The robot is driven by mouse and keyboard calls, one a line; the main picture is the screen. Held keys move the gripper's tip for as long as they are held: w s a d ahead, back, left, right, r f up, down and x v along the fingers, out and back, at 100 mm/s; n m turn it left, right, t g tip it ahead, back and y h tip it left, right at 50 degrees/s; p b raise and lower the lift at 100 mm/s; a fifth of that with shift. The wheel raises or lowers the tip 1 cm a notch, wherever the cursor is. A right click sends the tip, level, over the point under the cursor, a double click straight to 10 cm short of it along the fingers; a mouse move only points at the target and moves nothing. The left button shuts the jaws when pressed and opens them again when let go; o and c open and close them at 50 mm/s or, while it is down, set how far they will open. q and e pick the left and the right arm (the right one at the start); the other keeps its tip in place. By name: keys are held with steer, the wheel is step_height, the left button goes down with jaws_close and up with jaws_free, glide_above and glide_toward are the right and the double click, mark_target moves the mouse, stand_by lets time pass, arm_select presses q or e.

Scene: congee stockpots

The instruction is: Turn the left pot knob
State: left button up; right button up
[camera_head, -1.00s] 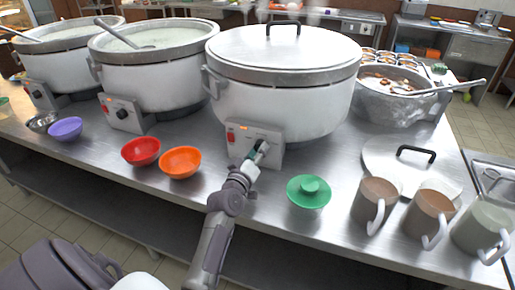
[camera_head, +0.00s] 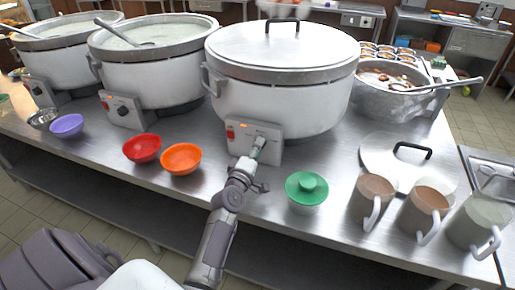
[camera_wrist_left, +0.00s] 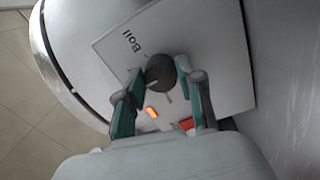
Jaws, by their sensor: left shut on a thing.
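A large white pot with a lid (camera_head: 283,50) stands in the middle of the head view, with a control panel (camera_head: 236,148) on its front. My left gripper (camera_head: 257,150) is at this panel. In the left wrist view, its two green-and-grey fingers (camera_wrist_left: 161,78) are shut on the dark round knob (camera_wrist_left: 159,67), one on each side. The word "Boil" (camera_wrist_left: 131,42) shows beside the knob. An orange light (camera_wrist_left: 151,112) and a red switch (camera_wrist_left: 187,124) are on the same panel. The knob is mostly hidden in the head view. My right gripper is not in view.
Two open pots, a middle one (camera_head: 150,75) and a far left one (camera_head: 58,72), stand to the left.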

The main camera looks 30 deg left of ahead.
arm_select(q)
steer(key=shift+a, duration=0.1)
stand_by(0.3)
steer(key=o, duration=1.1)
steer(key=shift+o, duration=0.2)
steer(key=v, duration=1.2)
